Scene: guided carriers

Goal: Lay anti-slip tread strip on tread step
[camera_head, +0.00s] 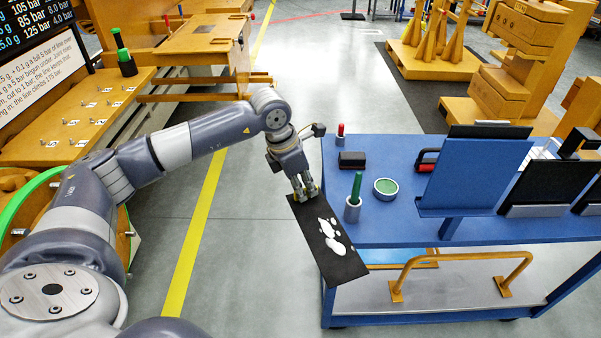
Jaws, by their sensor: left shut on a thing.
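A black strip with white blotches (347,267), which looks like the anti-slip tread strip, is in my left gripper (306,193). The left gripper is shut on its upper end. The strip slants down to the lower right, beside the left edge of the blue cart, over the grey floor. Its blotched face is towards the camera. I cannot tell which thing is the tread step. My right gripper is not in view.
The blue cart (400,226) holds a green-handled tool in a cup (353,208), a green-filled dish (385,188), a black block (352,160) and a blue stand (474,177). An orange bench (85,118) stands left. Floor between is clear.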

